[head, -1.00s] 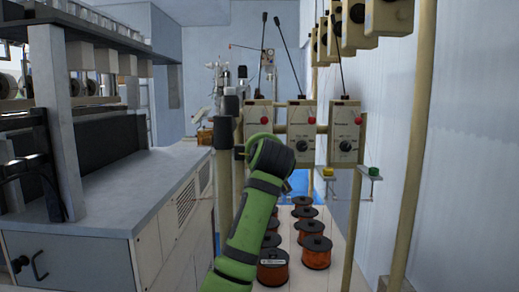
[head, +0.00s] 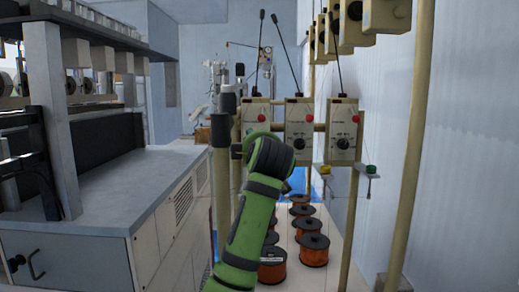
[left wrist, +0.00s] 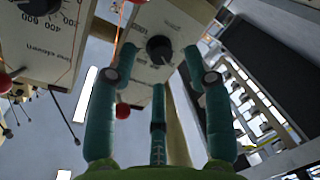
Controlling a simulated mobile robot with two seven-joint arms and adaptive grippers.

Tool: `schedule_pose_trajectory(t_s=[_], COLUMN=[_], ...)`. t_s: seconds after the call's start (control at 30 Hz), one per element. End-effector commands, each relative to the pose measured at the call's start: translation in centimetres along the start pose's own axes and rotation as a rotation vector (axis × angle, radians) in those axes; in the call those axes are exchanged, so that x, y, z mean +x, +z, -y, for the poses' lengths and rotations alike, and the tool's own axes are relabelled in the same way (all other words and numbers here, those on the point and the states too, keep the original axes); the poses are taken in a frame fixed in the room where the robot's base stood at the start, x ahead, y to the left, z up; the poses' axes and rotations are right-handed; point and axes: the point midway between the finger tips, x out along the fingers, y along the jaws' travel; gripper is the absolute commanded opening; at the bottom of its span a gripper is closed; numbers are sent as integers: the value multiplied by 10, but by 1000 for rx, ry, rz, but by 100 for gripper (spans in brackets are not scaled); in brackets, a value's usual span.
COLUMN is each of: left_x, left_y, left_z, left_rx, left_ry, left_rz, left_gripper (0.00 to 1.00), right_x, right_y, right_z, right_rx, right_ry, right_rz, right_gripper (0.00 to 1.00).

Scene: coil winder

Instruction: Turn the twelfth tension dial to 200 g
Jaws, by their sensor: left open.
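In the left wrist view a black round dial (left wrist: 158,47) sits on a cream tension box (left wrist: 143,72), whose small print is too blurred to read. My left gripper (left wrist: 160,58) is open, its green fingers pointing at this box. The two upper fingertips are on either side of the dial with gaps, and the third finger is below it. A neighbouring box (left wrist: 62,30) at the left carries the word eleven and a numbered scale.
Copper wire spools (head: 313,250) stand below. A machine cabinet (head: 100,215) is at left, and a post (head: 412,150) and wall at right.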

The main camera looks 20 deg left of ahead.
Motion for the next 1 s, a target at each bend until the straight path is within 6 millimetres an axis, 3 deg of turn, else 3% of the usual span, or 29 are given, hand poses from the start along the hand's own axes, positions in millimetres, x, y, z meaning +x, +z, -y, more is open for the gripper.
schedule_pose_trajectory(t_s=[0.3,0.43,0.6,1.0], left_x=[-66,-85,-96,-98], left_y=[0,-1,-1,-1], left_z=[0,0,0,0], left_rx=[-3,-2,-2,-1], left_ry=[3,3,1,1], left_rz=[1,0,-1,-2], left_gripper=[51,51,51,51], right_x=[0,0,0,0], right_y=[0,0,0,0], right_z=[0,0,0,0], right_rx=[1,1,1,1], right_ry=[0,0,0,0], right_rz=[0,0,0,0], right_gripper=[40,40,40,40])
